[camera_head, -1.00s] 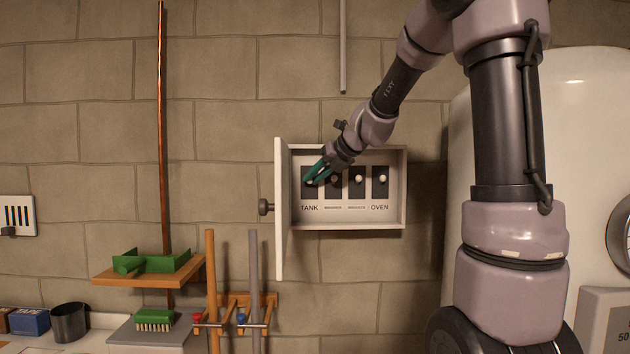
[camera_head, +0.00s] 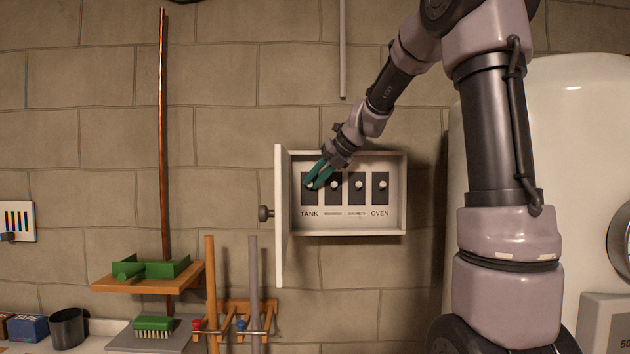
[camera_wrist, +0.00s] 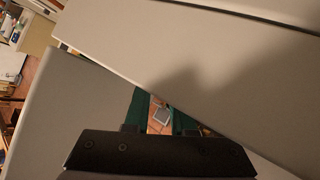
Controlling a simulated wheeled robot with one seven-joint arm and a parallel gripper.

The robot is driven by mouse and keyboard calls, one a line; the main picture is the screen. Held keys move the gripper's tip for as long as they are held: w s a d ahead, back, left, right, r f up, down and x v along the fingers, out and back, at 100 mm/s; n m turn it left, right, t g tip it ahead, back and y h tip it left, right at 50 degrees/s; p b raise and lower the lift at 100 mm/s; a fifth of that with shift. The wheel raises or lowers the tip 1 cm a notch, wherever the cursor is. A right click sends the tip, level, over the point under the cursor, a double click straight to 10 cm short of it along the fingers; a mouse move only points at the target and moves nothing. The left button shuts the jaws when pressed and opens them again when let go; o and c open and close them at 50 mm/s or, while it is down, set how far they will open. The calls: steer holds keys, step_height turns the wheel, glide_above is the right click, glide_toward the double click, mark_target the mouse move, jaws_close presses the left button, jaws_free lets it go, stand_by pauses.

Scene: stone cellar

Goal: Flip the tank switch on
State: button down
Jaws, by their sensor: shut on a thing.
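The open switch box (camera_head: 345,229) on the stone wall holds a row of dark switch plates with pale round knobs. The tank switch (camera_head: 308,196) is the leftmost, above the label TANK. My gripper (camera_head: 315,183) reaches in from the upper right, its green fingers shut on the tank switch's knob, which they partly cover. The wrist view shows the green fingers (camera_wrist: 160,115) close to pale panels; the knob cannot be made out there. The other knobs sit around mid-plate; the tank knob's exact setting is hard to tell.
The box door (camera_head: 279,215) stands open on the left, close to my gripper. The oven switch (camera_head: 380,197) is at the right end. A white tank (camera_head: 560,130) stands right. A wooden shelf (camera_head: 150,281) and upright handles (camera_head: 253,290) are lower left.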

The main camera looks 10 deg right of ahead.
steer(key=c, duration=0.8)
jaws_free()
steer(key=shift+w, duration=0.1)
steer(key=shift+o, duration=0.2)
steer(key=v, duration=1.1)
steer(key=shift+f, duration=0.1)
